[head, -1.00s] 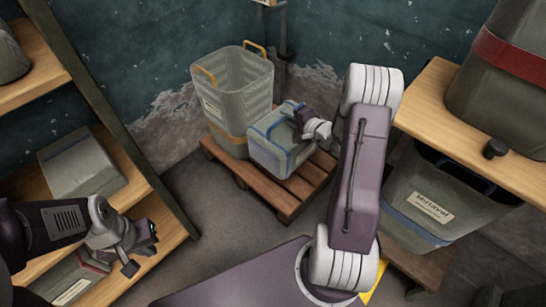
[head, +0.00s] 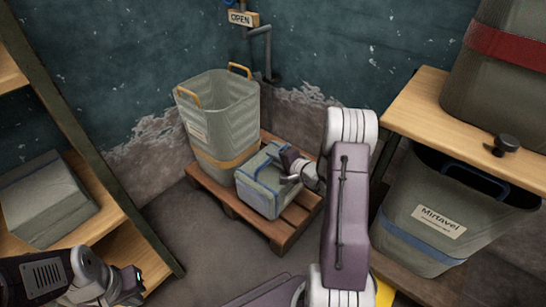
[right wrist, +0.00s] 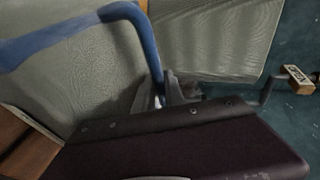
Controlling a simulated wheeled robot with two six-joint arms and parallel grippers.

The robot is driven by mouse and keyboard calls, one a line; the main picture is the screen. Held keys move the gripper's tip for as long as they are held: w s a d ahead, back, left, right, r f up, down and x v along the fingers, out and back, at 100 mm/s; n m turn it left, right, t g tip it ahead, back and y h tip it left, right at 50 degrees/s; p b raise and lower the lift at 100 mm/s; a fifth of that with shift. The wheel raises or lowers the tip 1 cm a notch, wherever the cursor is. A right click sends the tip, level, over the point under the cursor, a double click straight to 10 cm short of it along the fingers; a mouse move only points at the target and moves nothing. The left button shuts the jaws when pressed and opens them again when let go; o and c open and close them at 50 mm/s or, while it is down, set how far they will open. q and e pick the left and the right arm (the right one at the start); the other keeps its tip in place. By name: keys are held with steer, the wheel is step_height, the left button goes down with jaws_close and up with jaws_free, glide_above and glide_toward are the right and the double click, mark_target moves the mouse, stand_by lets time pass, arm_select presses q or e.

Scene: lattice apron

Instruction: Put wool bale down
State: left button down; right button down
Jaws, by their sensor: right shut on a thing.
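The wool bale (head: 262,196) is a grey-green block with blue straps. In the head view it is over the wooden pallet (head: 283,237), beside the tall basket, and looks to rest on the slats. My right gripper (head: 287,178) is shut on the bale at its upper right side. In the right wrist view a blue strap (right wrist: 147,45) of the bale runs into the jaws (right wrist: 175,92), with grey cloth behind it. My left gripper (head: 128,287) is empty, low at the left and partly cut off by the picture's edge.
A tall grey basket (head: 222,118) with yellow handles stands on the pallet behind the bale. A wooden shelf at the left holds a grey bale (head: 45,200). At the right are a labelled bin (head: 420,215) and a wooden shelf (head: 425,100). Pallet slats right of the bale are bare.

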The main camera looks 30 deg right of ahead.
step_height(320, 180, down, 4)
steer(key=shift+r+b, duration=0.2)
steer(key=shift+b, duration=1.05)
steer(key=shift+r, duration=0.2)
steer(key=shift+f, duration=0.1)
steer(key=c, duration=1.4)
jaws_free()
steer(key=shift+f, duration=0.1)
